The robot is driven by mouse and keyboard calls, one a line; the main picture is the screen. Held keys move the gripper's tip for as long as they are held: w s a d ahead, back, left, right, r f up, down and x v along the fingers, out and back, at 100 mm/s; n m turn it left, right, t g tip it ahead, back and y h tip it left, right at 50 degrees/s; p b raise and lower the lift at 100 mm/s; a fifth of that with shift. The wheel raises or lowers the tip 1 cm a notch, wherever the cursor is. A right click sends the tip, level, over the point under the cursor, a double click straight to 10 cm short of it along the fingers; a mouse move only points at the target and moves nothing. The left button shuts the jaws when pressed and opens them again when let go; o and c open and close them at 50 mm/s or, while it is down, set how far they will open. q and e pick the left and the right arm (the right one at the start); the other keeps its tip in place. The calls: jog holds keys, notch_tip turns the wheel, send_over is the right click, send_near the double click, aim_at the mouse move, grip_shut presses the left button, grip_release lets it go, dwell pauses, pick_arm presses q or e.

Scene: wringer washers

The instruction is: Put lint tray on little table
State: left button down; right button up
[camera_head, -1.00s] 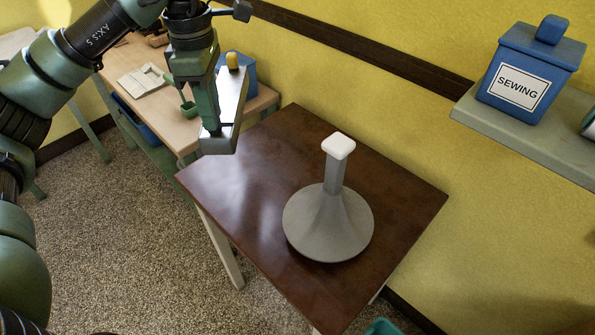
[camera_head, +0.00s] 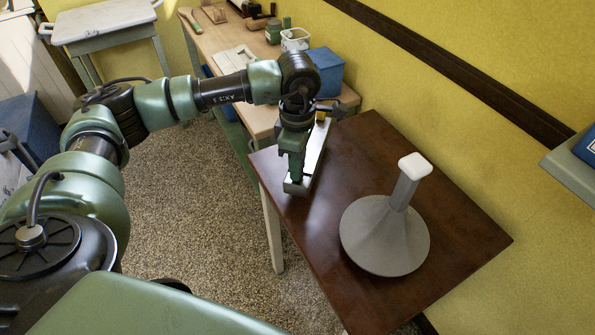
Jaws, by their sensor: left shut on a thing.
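The lint tray (camera_head: 315,152) is a narrow silvery metal tray with a small yellow part near its far end. My left gripper (camera_head: 297,176) points down and is shut on it, covering part of its side. The little table (camera_head: 355,160) has a dark brown wooden top and pale legs. The tray is over the left part of this top, near its left edge. I cannot tell whether it touches the wood. My right gripper is not in view.
A grey cone-shaped object with a white-topped post (camera_head: 385,235) stands on the little table, right of the tray. Behind is a light wooden bench (camera_head: 225,40) with a blue box (camera_head: 323,72). The table's far middle is clear. A yellow wall runs along the right.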

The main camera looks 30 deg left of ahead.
pick_arm(q)
notch_tip(320, 180, down, 3)
jog(key=shift+f, duration=0.2)
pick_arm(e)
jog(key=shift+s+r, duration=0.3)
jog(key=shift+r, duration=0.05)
pick_arm(q)
jog(key=c, duration=1.2)
grip_release()
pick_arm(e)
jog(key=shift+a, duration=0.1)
pick_arm(q)
jog(key=shift+r, duration=0.15)
notch_tip(320, 180, up, 10)
jog(key=b, duration=0.2)
jog(key=shift+r+b, duration=0.15)
jog(key=shift+b, duration=0.15)
jog(key=shift+r, duration=0.75)
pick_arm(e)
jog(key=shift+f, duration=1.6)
